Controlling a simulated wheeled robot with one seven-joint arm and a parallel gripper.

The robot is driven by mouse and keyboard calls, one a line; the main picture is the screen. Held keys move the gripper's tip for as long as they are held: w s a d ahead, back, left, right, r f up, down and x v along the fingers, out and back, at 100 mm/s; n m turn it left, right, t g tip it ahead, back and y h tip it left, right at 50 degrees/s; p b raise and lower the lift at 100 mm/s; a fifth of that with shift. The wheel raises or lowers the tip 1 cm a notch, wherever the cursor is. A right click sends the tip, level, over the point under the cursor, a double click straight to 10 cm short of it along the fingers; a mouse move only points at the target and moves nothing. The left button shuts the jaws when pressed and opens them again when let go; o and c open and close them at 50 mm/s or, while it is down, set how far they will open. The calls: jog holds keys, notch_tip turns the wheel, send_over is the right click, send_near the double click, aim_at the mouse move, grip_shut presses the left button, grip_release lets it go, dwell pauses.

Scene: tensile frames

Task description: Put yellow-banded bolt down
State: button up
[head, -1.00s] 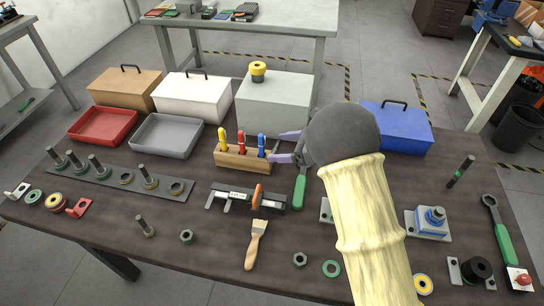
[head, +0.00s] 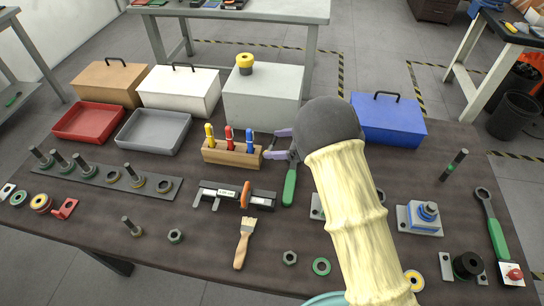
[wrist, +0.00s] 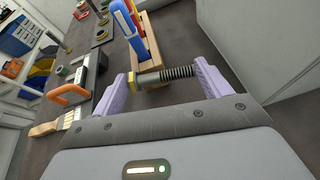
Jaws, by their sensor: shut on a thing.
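My gripper (head: 282,144) has two lilac fingers and hangs over the table, just right of the wooden screwdriver block. In the wrist view, my gripper (wrist: 166,80) is shut on the yellow-banded bolt (wrist: 178,73). The bolt lies crosswise between the fingers, its yellow end at the left finger and its dark threaded shank reaching to the right finger. In the head view I cannot make out the bolt. The dark plate (head: 108,180) at the left of the table carries several upright bolts and an empty-looking ring at its right end.
The screwdriver block (head: 232,154) stands close beside my gripper. A grey box (head: 262,98) and a blue box (head: 387,121) stand behind. A green-handled wrench (head: 289,187), a caliper (head: 235,193) and a brush (head: 244,243) lie in front. Bare table (head: 90,222) shows at the front left.

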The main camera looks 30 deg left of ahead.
aim_at(278, 162)
jog(key=shift+a+f, duration=0.15)
jog(key=shift+f, duration=0.75)
jog(key=shift+f, duration=1.85)
jog(key=shift+f, duration=0.1)
jog(key=o, duration=1.2)
jog(key=shift+c, duration=0.2)
